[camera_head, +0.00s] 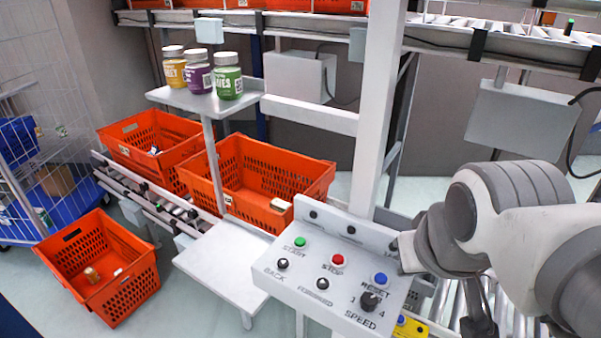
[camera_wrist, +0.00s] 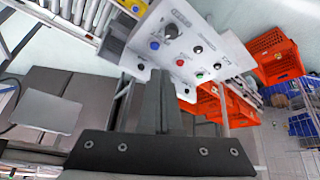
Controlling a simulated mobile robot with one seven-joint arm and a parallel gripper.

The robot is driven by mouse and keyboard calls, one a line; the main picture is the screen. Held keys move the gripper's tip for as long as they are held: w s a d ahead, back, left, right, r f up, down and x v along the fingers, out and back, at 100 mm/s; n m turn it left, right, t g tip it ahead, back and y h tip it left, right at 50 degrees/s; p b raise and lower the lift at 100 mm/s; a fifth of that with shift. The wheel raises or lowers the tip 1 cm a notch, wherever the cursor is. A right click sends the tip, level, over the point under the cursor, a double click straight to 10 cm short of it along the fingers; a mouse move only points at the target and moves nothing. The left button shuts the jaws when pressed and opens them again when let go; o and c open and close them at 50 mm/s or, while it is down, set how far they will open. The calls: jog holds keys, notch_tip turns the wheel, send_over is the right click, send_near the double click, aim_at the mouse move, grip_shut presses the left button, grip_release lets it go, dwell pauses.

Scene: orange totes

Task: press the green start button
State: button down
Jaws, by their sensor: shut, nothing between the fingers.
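The green start button (camera_head: 300,241) sits at the upper left of the pale sloped control panel (camera_head: 276,284), beside the red stop button (camera_head: 337,260). In the wrist view the green button (camera_wrist: 199,74) shows to the right of my gripper (camera_wrist: 160,76). The dark fingers are shut together and empty. They overlap the panel (camera_wrist: 205,20) in that view. Any gap between fingertips and panel cannot be judged. In the head view my arm is at the right, beside the panel's right end, and my fingertips cannot be made out clearly.
The panel also carries a blue reset button (camera_head: 380,278), black buttons and a speed knob (camera_head: 369,300). Orange totes (camera_head: 262,205) stand behind and left. A small white shelf (camera_head: 225,265) is left of the panel. Jars (camera_head: 228,82) stand on a raised shelf. A white post (camera_head: 378,110) rises behind the panel.

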jog(key=w+d+r+n+h+p, duration=0.1)
jog(key=w+r+n+h+p, duration=0.15)
jog(key=w, duration=0.65)
jog(key=n+t+y+p, duration=0.1)
jog(key=n+y+p, duration=0.8)
jog(key=n, duration=0.5)
send_over(304, 243)
notch_tip(304, 243, down, 9)
notch_tip(304, 243, down, 9)
jog(key=b, duration=0.8)
jog(key=shift+r+b, duration=0.1)
jog(key=shift+b, duration=0.25)
jog(key=shift+f+b, duration=0.35)
jog(key=shift+f, duration=0.05)
